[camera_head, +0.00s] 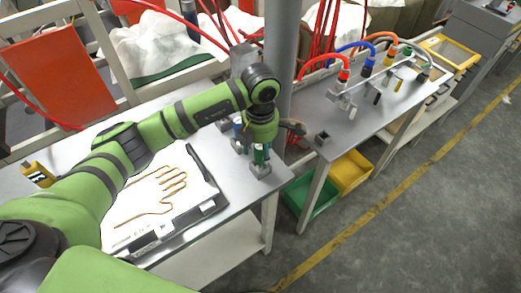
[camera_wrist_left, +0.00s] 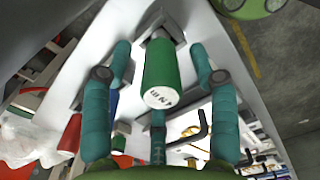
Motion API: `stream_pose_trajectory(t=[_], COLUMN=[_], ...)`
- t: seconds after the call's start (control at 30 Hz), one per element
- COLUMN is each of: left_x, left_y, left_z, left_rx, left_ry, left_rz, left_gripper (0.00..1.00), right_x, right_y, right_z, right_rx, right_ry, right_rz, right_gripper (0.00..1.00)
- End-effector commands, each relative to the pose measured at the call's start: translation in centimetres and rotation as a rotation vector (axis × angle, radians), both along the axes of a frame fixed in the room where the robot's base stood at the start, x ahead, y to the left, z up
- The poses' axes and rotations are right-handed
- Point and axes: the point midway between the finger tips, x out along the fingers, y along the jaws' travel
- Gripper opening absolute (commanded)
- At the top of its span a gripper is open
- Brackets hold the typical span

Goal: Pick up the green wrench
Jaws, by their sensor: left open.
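The green wrench shows as a green cylinder (camera_head: 261,155) in a grey holder at the right edge of the near table in the head view. In the left wrist view its green body (camera_wrist_left: 161,65) with a white lettered end stands between my fingers, with its holder behind it. My left gripper (camera_head: 263,138) is just above it in the head view. In the left wrist view the gripper (camera_wrist_left: 160,57) is open, with one teal finger on each side and visible gaps to the wrench. My right gripper is not in view.
A blue tool (camera_head: 238,128) stands close behind the green one. A board with a hand outline (camera_head: 150,200) lies on the near table. A second table (camera_head: 330,120) holds hoses and tools, with green (camera_head: 308,198) and yellow (camera_head: 351,172) bins below. The floor at right is clear.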

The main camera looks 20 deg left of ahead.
Motion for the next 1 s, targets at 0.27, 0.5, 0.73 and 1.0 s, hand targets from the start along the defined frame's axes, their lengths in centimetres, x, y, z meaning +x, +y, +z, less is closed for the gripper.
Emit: stream_pose_trajectory(t=[0.27,0.5,0.73,1.0], left_x=[0.0,0.0,0.0,0.1], left_y=[-0.1,-0.1,-0.1,-0.1], left_z=[-2.2,-2.2,-2.1,-1.9], left_rx=[-0.002,-0.002,-0.002,-0.004], left_ry=[-0.001,-0.002,-0.002,-0.003], left_rz=[-0.001,-0.002,-0.001,-0.002], left_gripper=[0.60,0.28,0.00,0.00], right_x=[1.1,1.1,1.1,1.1], right_y=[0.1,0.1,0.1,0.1], right_z=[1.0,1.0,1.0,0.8], right_rx=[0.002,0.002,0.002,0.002], right_ry=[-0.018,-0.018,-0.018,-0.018], right_rz=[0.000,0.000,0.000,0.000], right_gripper=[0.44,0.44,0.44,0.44])
